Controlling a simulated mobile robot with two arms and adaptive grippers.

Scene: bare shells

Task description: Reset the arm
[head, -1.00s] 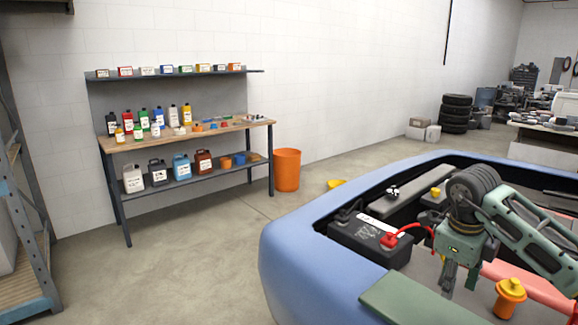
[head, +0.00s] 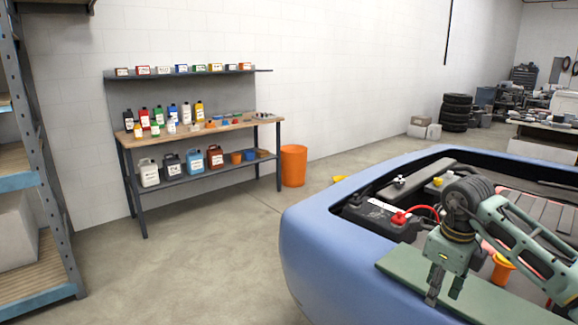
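My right arm comes in from the right in the head view. Its green-grey gripper (head: 445,289) points down above the green board (head: 492,303) on the blue car's (head: 335,262) near edge. Its two fingers stand apart, with nothing visible between them. My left gripper is out of view. The black battery (head: 375,218) with a red terminal cap (head: 399,218) sits in the open engine bay, to the left of my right arm. An orange cap (head: 502,268) shows partly behind the arm.
A workbench (head: 205,138) with bottles and jugs stands against the back wall. An orange bin (head: 293,166) is beside it. A metal shelf rack (head: 52,165) stands at the left. The concrete floor between rack and car is clear.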

